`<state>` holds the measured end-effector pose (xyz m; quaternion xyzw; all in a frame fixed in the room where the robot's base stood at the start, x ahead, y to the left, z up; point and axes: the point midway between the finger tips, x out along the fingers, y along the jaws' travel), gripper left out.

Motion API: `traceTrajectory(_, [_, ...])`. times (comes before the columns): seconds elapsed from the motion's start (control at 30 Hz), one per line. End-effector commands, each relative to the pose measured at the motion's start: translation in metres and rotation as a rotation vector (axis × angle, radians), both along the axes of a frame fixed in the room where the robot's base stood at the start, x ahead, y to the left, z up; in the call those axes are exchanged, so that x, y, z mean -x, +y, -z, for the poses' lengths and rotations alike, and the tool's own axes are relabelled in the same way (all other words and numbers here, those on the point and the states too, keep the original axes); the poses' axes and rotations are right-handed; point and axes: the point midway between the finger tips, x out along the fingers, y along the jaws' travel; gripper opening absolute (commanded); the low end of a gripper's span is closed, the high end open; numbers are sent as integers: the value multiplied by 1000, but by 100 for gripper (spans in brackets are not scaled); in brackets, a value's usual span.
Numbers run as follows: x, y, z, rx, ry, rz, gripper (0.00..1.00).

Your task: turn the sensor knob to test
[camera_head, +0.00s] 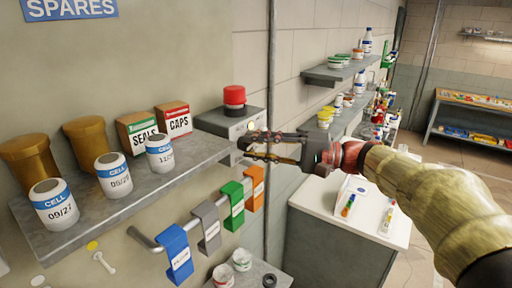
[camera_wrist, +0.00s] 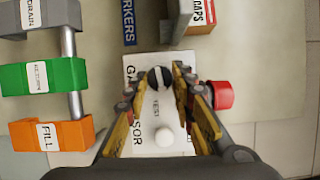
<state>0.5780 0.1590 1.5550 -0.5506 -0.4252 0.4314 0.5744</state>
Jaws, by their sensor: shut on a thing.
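The sensor knob (camera_wrist: 159,78) is dark and round with a pale stripe, on the white face of the gas sensor (camera_wrist: 141,69) in the wrist view. My gripper (camera_wrist: 166,75) has its two fingers on either side of the knob and is shut on it. The word TEST is printed on the face beside the knob. A white round piece (camera_wrist: 164,137) sits further down the face in the picture. In the head view my gripper (camera_head: 246,146) reaches the front of the grey sensor box (camera_head: 215,121), and the knob is hidden there.
A red button (camera_head: 234,95) tops the box; it also shows in the wrist view (camera_wrist: 224,95). The shelf (camera_head: 150,190) holds white cells, brown jars and boxes. Blue, grey, green and orange tags (camera_head: 255,188) hang on a rail below. A white cabinet (camera_head: 320,205) stands right.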

Motion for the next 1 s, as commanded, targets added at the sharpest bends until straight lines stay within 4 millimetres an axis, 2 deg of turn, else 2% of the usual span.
traceTrajectory(0.37, [-1, 0, 2, -94, 123, 2, 0])
traceTrajectory(0.9, [0, 0, 3, -108, 141, 2, 0])
traceTrajectory(0.93, [0, 0, 3, -108, 141, 2, 26])
traceTrajectory(1.0, [0, 0, 3, -108, 140, 2, 30])
